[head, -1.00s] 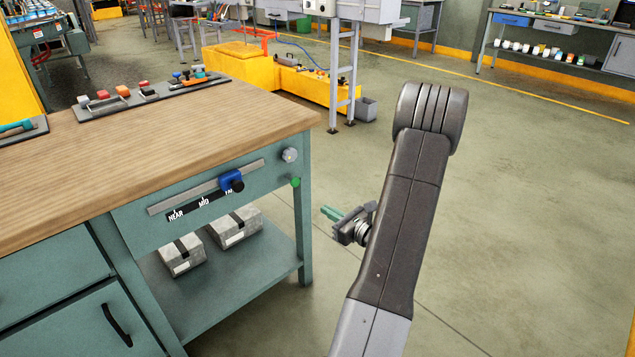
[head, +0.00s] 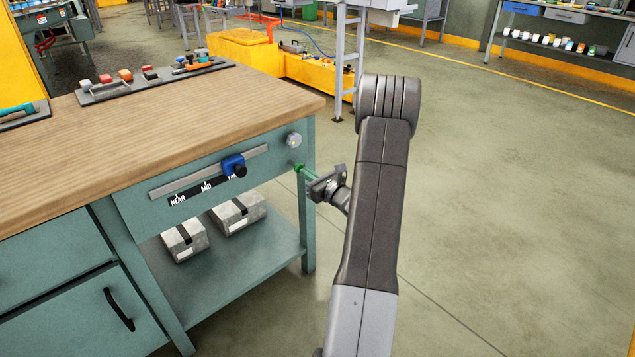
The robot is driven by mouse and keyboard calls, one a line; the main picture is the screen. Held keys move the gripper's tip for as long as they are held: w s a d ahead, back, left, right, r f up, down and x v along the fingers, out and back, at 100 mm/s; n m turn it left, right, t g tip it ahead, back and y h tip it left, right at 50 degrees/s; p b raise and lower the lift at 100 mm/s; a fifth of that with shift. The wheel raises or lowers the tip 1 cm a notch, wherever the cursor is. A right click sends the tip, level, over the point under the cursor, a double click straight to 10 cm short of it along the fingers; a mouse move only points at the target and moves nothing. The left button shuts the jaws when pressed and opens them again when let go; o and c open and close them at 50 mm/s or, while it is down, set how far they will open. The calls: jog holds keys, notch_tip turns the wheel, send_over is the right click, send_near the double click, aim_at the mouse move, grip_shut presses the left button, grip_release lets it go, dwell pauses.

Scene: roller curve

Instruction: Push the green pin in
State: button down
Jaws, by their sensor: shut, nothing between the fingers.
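The green pin (head: 298,167) is a small round green knob on the right end of the workbench's front panel, below a pale round knob (head: 293,140). My gripper (head: 308,172) comes from the right with its green fingers shut and empty. Its fingertips are at the pin in the picture and partly overlap it. I cannot tell whether they touch it, or how far the pin stands out of the panel.
A blue slider (head: 234,166) sits on a grey rail toward the right, near the end of the NEAR–MID label strip. Grey boxes (head: 238,212) lie on the bench's lower shelf. The floor to the right of my arm is clear.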

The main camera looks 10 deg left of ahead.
jog(key=shift+w+a, duration=0.2)
jog(key=b+x, duration=0.1)
jog(key=x, duration=0.1)
jog(key=shift+w+a+r, duration=0.15)
jog(key=shift+w+a, duration=0.1)
dwell(0.3)
jog(key=v, duration=1.4)
jog(key=shift+s+p, duration=0.2)
jog(key=shift+p, duration=0.1)
